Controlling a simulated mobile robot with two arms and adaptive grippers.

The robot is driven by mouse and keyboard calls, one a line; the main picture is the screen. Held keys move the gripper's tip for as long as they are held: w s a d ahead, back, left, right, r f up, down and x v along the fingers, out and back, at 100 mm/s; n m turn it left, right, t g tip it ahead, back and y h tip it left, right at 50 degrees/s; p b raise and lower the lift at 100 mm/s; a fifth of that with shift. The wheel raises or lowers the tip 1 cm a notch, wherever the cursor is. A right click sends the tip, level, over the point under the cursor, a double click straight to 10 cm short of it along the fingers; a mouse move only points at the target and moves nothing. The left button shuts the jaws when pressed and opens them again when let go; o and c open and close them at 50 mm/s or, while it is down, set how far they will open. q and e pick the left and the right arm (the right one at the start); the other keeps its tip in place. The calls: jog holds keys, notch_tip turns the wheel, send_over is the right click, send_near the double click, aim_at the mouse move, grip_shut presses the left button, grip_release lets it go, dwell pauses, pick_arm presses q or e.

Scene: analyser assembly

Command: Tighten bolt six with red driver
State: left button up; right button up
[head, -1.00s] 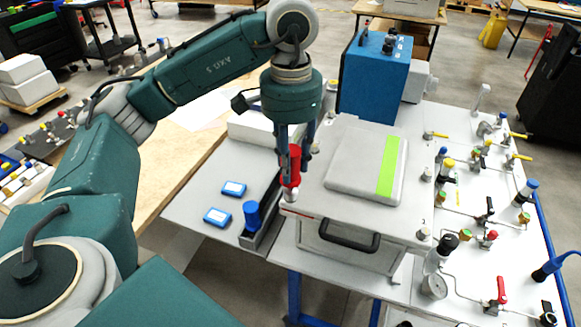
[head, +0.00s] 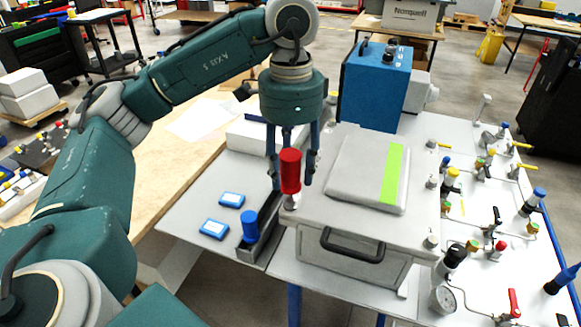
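The red driver (head: 290,170) stands upright at the front left corner of the grey analyser box (head: 310,227), its lower end at a bolt position there. My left gripper (head: 292,184) points down at the driver. Its two fingers are spread, one to each side of the red handle, with visible gaps, so it is open. The bolt under the driver is hidden. Other bolts (head: 431,242) show along the box's right side. Which one is numbered six cannot be read. My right gripper is not in view.
A blue driver (head: 250,226) stands in a holder (head: 252,250) left of the box, near two small blue cases (head: 214,229). A raised grey lid (head: 362,170) with a green stripe tops the box. A blue unit (head: 374,88) stands behind. Valves and pipes fill the right panel.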

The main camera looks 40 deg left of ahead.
pick_arm(q)
jog(key=n+p, duration=0.1)
jog(key=n, duration=0.3)
jog(key=shift+r, duration=0.1)
jog(key=n, duration=0.7)
jog(key=shift+w+p, duration=0.1)
jog(key=shift+p, duration=0.3)
jog(key=n, duration=0.7)
jog(key=shift+a+p, duration=0.1)
jog(key=shift+p, duration=0.25)
jog(key=n, duration=0.6)
grip_shut()
jog(key=shift+m, duration=0.6)
grip_release()
